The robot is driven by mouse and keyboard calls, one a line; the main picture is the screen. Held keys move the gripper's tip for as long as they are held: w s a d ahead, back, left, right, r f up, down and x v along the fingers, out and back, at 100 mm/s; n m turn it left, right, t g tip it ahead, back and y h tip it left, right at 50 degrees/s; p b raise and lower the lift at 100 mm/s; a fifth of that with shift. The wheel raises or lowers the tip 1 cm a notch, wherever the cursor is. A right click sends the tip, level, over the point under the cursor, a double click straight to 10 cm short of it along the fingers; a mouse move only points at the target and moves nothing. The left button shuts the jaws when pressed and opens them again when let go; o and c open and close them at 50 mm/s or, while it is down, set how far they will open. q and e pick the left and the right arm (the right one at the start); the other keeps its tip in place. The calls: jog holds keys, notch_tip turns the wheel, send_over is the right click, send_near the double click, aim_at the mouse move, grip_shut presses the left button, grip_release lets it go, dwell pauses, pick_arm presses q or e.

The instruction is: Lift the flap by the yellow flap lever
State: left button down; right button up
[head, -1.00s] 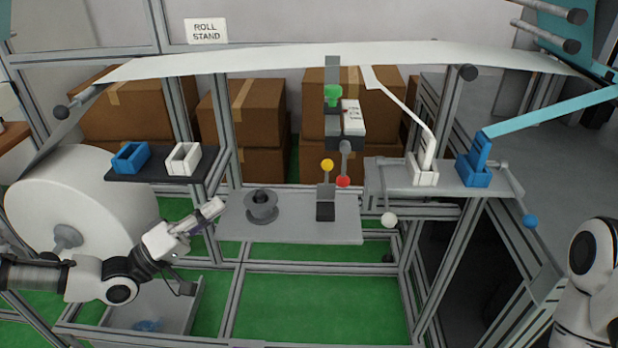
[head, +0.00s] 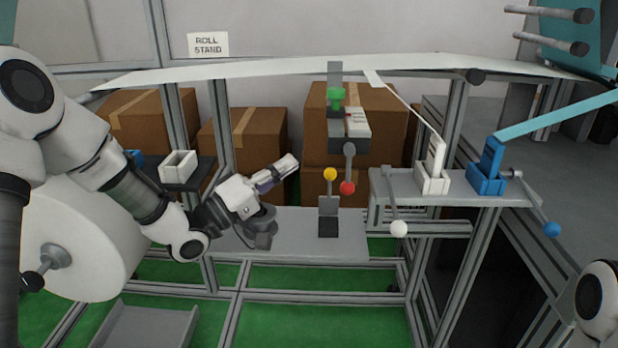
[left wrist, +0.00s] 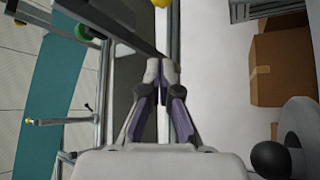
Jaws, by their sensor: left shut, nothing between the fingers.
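The yellow flap lever (head: 329,175) is a yellow ball on a thin stem. It stands on a small block with a grey flap (head: 328,207) and dark base (head: 328,227) on the grey shelf. My left gripper (head: 292,163) is shut and empty, a little left of the yellow ball and apart from it. In the left wrist view the shut fingertips (left wrist: 160,68) point up the picture, and a yellow ball (left wrist: 161,2) is cut off at the top edge. My right gripper is not in view; only a part of my right arm shows at the lower right.
A red ball lever (head: 347,188) hangs just right of the yellow one, below a grey unit with a green knob (head: 336,95). White (head: 399,229) and blue (head: 551,229) ball levers are further right. A paper web (head: 270,67) runs overhead. The grey shelf (head: 300,240) lies below.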

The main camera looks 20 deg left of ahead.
aim_at(329, 193)
pick_arm(q)
jog(key=d, duration=0.3)
jog(key=d+b, duration=0.1)
jog(key=shift+w+d+f, duration=0.2)
jog(key=shift+d+f, duration=0.05)
jog(key=shift+d, duration=0.1)
jog(key=shift+s+d+f+p, duration=0.15)
jog(key=shift+s+p, duration=0.05)
jog(key=shift+s, duration=0.2)
jog(key=shift+s+d+f+p, duration=0.1)
jog(key=shift+s+p, duration=0.05)
jog(key=shift+s, duration=0.25)
